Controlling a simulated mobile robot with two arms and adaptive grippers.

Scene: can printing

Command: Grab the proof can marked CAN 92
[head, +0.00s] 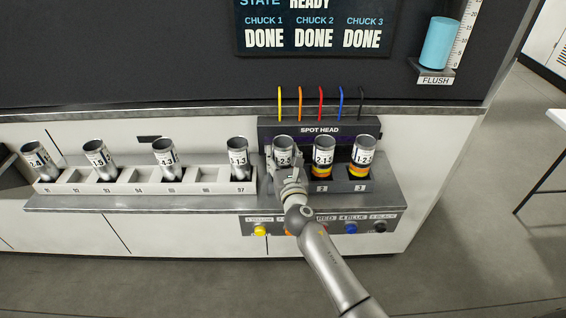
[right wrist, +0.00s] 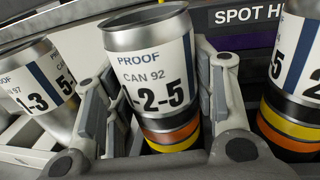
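The proof can marked CAN 92 (right wrist: 150,75) is a silver can with a white label reading 1-2-5 and black, orange and yellow bands near its base. In the head view the can (head: 284,150) stands in the leftmost chuck under the spot head. My right gripper (right wrist: 160,105) has one finger on each side of this can. In the head view my right gripper (head: 288,178) is low at the can's front. Whether both pads press on the can is unclear. My left gripper is out of view.
Two other banded cans (head: 323,155) (head: 363,155) stand in the chucks to the right. A white rack (head: 130,188) with several numbered slots lies left and holds several cans. CAN 97 (right wrist: 32,80) is close to my right gripper's left side. The spot head (head: 320,130) stands behind.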

